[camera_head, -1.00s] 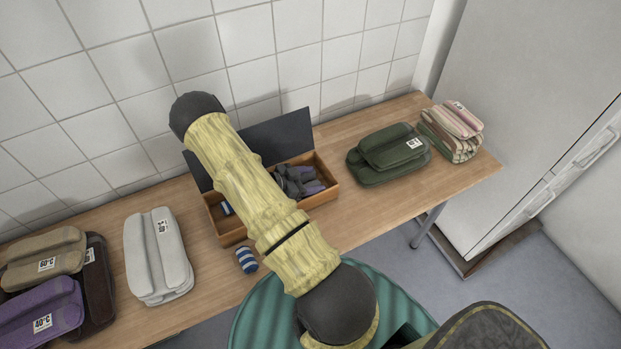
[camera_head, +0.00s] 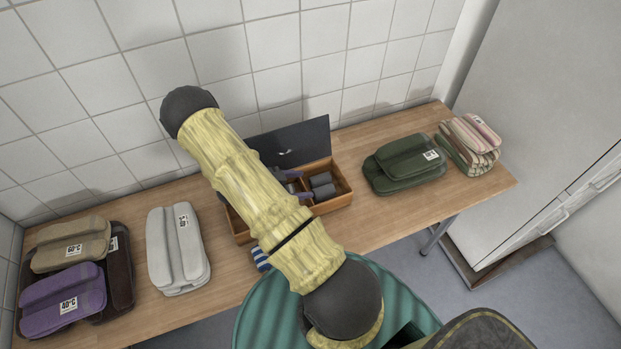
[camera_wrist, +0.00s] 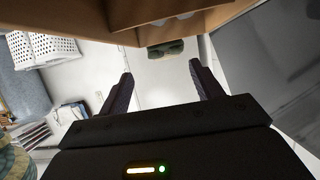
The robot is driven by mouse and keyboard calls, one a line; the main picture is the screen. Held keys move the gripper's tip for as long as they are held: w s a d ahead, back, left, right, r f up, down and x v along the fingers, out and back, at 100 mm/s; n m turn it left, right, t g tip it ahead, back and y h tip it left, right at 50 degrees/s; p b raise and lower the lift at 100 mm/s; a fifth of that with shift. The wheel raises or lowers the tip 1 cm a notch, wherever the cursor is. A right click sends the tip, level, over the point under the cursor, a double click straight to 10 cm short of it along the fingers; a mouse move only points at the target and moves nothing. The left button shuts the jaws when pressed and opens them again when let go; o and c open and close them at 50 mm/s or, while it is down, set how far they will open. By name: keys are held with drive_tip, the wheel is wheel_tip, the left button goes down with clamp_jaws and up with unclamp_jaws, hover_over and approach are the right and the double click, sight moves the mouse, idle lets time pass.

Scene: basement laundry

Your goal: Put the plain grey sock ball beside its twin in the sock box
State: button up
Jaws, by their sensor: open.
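The sock box (camera_head: 335,204) is an open wooden box with dividers and a raised dark lid (camera_head: 308,141), standing against the wall in the head view. Two plain grey sock balls (camera_head: 322,186) lie side by side in its right compartment. My arm hides most of the box's left part.
A blue-and-white striped sock ball (camera_head: 261,258) lies on the table (camera_head: 375,222) in front of the box, partly behind my arm. A green folded stack (camera_head: 403,165) and a striped stack (camera_head: 470,145) stand right. White (camera_head: 178,250), tan (camera_head: 70,247) and purple (camera_head: 62,300) stacks stand left.

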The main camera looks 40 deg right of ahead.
drive_tip(key=shift+v, duration=0.95)
drive_tip(key=shift+d, duration=0.1)
drive_tip(key=shift+f, duration=0.1)
